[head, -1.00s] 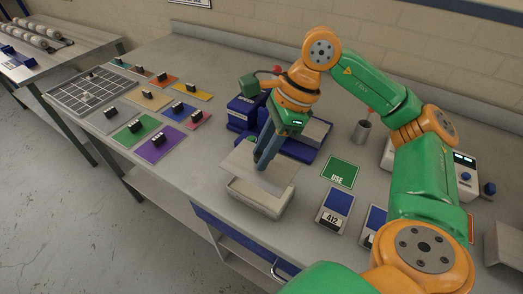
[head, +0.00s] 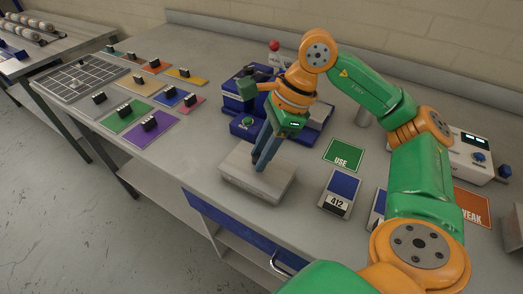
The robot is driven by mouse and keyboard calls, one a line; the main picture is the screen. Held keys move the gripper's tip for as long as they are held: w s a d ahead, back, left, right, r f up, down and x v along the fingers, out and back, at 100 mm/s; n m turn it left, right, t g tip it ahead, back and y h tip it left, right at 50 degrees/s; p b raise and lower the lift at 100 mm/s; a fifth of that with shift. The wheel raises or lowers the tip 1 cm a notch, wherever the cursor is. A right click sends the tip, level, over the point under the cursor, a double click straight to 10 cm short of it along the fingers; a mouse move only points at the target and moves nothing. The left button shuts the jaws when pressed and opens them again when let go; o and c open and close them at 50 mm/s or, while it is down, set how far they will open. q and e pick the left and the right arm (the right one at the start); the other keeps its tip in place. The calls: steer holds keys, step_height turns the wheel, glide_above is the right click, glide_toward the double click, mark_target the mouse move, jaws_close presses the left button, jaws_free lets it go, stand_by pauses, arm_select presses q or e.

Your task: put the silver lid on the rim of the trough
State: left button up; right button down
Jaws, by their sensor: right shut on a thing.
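The silver lid (head: 238,168) lies level over the top of the pale trough (head: 246,188) near the front edge of the bench. It covers the trough's opening, so the inside is hidden. The lid looks to be at rim height; I cannot tell for sure whether it touches the rim all round. My right gripper (head: 262,163) points down at the middle of the lid and is shut on it; the grip point is partly hidden by the fingers. My left gripper is not in view.
A blue machine (head: 240,98) with a red-knobbed lever stands just behind the trough. A green USE card (head: 344,155) and a 412 card (head: 340,193) lie to the right. Coloured swatches with black clips (head: 146,130) and a gridded board (head: 82,78) lie left.

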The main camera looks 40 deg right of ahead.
steer(key=c, duration=0.5)
jaws_free()
steer(key=shift+c, duration=0.2)
